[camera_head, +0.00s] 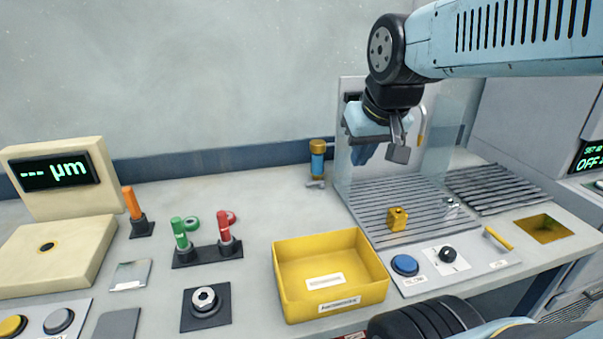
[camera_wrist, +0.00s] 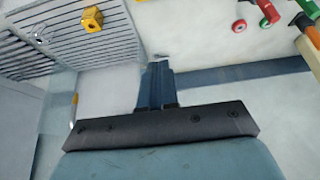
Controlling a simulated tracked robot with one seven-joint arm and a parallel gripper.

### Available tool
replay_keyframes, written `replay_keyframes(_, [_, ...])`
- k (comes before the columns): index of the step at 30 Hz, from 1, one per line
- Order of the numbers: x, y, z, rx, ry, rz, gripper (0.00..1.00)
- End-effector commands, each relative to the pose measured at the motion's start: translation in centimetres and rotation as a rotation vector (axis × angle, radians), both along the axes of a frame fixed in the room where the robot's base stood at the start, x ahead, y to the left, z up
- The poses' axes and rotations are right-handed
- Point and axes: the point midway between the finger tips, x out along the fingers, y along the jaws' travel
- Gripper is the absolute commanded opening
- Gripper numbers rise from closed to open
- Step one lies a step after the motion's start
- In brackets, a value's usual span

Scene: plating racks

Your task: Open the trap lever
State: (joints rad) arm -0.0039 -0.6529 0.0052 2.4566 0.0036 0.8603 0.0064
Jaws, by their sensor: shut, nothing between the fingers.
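I cannot tell for sure which part is the trap lever. A blue cylinder (camera_head: 318,166) with a brass-coloured cap stands by the back wall, with a small grey lever-like piece (camera_head: 316,184) at its foot. A yellow handle (camera_head: 497,238) sits at the front right, beside a yellow square recess (camera_head: 543,229). My gripper (camera_head: 400,154) is shut and empty, raised right of the cylinder and in front of the clear-sided enclosure. In the wrist view its fingers (camera_wrist: 157,80) are together, and a small grey piece shows just beyond their tips.
A yellow bin (camera_head: 330,245) stands at front centre. A yellow block (camera_head: 397,218) sits on the slatted rack (camera_head: 372,214); it also shows in the wrist view (camera_wrist: 92,19). Green and red levers (camera_head: 182,234) stand left. The counter between them and the cylinder is clear.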

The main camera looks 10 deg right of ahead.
Motion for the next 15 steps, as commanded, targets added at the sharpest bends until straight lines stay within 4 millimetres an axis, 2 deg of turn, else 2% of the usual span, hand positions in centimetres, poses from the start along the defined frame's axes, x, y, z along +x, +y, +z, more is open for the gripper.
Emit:
replay_keyframes(1, [1.3,0.0,-0.1,0.001,0.010,0.000,0.00])
replay_keyframes(8, [6.7,0.0,-0.7,0.003,0.031,0.001,0.00])
replay_keyframes(15, [12.4,0.0,-2.2,0.005,0.053,-0.001,0.00])
